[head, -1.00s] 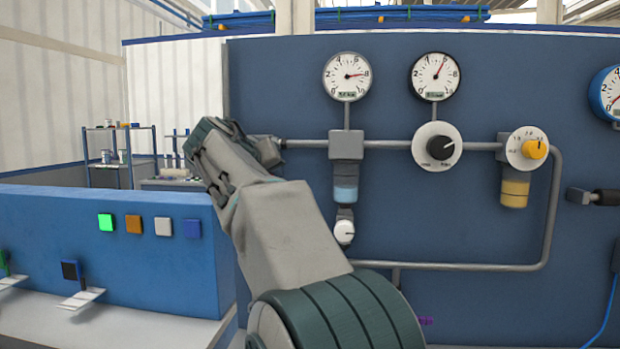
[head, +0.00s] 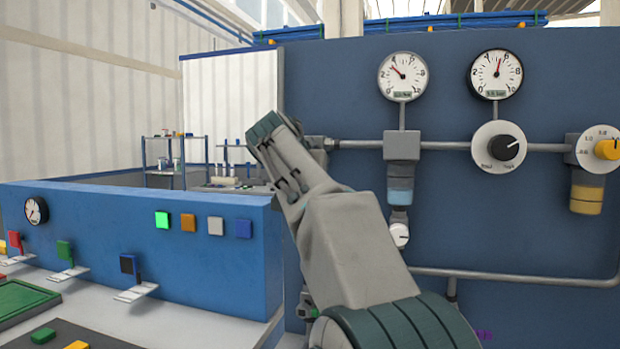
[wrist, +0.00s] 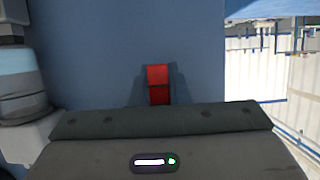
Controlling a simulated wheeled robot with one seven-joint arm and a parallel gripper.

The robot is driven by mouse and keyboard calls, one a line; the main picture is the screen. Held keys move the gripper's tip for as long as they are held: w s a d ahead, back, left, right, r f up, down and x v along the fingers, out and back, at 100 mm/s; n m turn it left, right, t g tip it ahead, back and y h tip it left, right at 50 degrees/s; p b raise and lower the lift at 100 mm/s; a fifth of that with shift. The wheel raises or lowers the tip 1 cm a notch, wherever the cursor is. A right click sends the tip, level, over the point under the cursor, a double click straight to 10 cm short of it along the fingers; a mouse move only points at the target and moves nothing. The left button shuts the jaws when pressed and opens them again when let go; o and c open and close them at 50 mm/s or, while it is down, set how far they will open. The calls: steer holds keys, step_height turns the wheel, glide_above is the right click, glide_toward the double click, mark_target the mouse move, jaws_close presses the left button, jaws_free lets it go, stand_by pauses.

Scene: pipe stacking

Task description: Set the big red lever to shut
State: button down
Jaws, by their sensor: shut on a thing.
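The red lever (wrist: 158,83) shows in the middle of the wrist view, a short upright red piece in front of the blue panel. Its lower part is hidden behind the dark edge of my gripper's body. My gripper (wrist: 159,95) is shut on the lever, with a dark finger on each side of it. In the head view my gripper (head: 322,145) is at the left end of the grey pipe, at the panel's left edge. My arm hides the lever there.
The blue panel (head: 460,230) carries a left gauge (head: 402,76), a right gauge (head: 495,74), a black knob (head: 503,147) and a yellow knob (head: 606,149). A low blue console (head: 120,235) with coloured square buttons stands left of my arm.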

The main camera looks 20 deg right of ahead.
steer(key=shift+r, duration=0.1)
steer(key=c, duration=1.4)
jaws_free()
steer(key=shift+w, duration=0.1)
steer(key=v, duration=1.3)
steer(key=shift+s+a, duration=0.3)
steer(key=shift+a, duration=0.05)
